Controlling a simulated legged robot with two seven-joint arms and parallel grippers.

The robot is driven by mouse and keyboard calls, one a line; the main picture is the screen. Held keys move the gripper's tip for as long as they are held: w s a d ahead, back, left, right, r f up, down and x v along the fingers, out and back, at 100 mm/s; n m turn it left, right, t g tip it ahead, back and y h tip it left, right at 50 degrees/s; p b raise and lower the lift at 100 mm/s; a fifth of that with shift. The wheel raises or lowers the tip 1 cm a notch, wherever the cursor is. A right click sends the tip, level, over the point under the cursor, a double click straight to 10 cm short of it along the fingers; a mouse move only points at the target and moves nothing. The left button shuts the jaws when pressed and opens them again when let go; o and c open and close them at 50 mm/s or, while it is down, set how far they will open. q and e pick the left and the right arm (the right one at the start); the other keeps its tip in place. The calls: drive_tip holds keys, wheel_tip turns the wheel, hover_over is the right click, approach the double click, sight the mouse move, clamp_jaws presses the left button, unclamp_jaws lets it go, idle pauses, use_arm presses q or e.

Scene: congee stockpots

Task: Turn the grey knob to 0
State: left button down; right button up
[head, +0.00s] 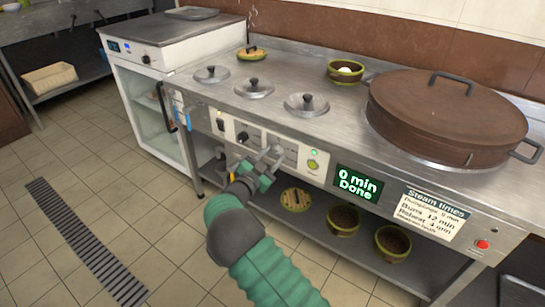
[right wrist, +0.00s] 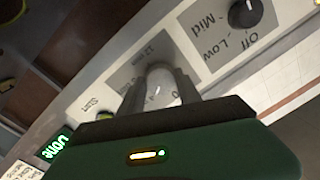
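The grey knob (right wrist: 161,84) sits on a grey label plate of the steamer's front panel, with "12 min" and a "0" printed around it. My right gripper (right wrist: 160,92) is at the knob, one finger on each side, and the knob fills the gap between them. In the head view my right gripper (head: 270,156) reaches the panel from below and hides most of the knob. The display (head: 357,184) reads "0 min Done". The knob's pointer direction is hard to read. My left gripper is not in view.
A black knob (right wrist: 245,13) marked Off, Low, Mid is beside it. A large brown lidded pot (head: 445,110) stands on the counter. Bowls (head: 343,220) sit on the shelf below.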

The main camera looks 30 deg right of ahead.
clamp_jaws()
drive_tip(key=shift+r+n+p, duration=0.15)
drive_tip(key=shift+n+p, duration=0.25)
drive_tip(key=shift+p, duration=0.45)
drive_tip(key=n+p, duration=0.6)
drive_tip(key=p, duration=0.2)
drive_tip(key=shift+r+g, duration=0.15)
drive_tip(key=shift+g, duration=0.15)
drive_tip(key=shift+n+p, duration=1.05)
drive_tip(key=shift+n, duration=0.15)
drive_tip(key=shift+a+n+p, duration=0.1)
drive_tip(key=shift+n+p, duration=0.4)
drive_tip(key=shift+n, duration=0.6)
drive_tip(key=shift+f, duration=0.2)
drive_tip(key=o, duration=0.8)
unclamp_jaws()
drive_tip(key=shift+w, duration=0.1)
drive_tip(key=shift+c, duration=0.2)
